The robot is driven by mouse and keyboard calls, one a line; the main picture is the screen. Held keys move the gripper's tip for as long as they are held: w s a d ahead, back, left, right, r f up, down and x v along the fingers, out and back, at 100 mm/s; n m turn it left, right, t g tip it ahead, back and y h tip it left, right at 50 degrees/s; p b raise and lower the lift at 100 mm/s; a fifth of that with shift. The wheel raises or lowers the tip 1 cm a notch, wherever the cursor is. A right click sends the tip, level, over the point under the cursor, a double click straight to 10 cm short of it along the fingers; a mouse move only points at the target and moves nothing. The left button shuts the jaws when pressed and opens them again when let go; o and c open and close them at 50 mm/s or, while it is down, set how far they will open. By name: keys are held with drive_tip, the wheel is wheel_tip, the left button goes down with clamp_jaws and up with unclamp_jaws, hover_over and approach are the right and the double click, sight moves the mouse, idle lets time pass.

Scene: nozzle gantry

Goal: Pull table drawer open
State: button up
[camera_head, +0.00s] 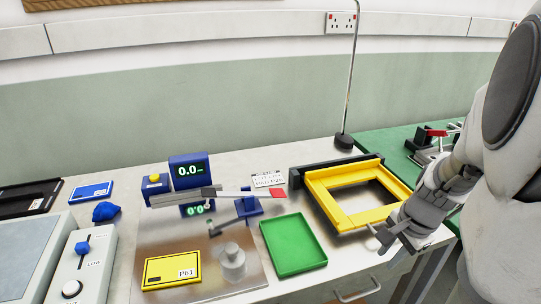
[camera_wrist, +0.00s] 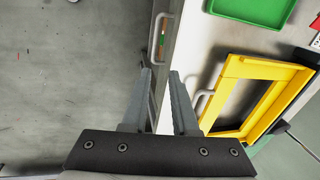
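The table drawer's metal handle (camera_head: 358,290) shows on the table's front face at the bottom of the head view. The drawer front appears flush with the table, with no visible gap. The handle also shows near the top of the wrist view (camera_wrist: 160,38), ahead of my fingertips and apart from them. My gripper (camera_wrist: 160,72) is open with nothing visible between its fingers, which point along the table's front edge. In the head view my gripper (camera_head: 385,236) is at the front right edge, beside the yellow frame and to the right of the handle.
The yellow frame (camera_head: 323,208) has a pale handle (camera_wrist: 204,99) close to my right finger. A green tray (camera_head: 293,244) and a yellow P61 box (camera_head: 172,270) lie on the table (camera_head: 120,225). A green surface (camera_head: 372,143) is at the right. Grey floor (camera_wrist: 70,75) lies before the table.

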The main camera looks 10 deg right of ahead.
drive_tip(key=d+f, duration=0.1)
drive_tip(key=b, duration=0.5)
approach(366, 293)
drive_tip(key=shift+m, duration=0.4)
drive_tip(key=x, duration=0.7)
drive_tip(key=shift+f, duration=0.35)
clamp_jaws()
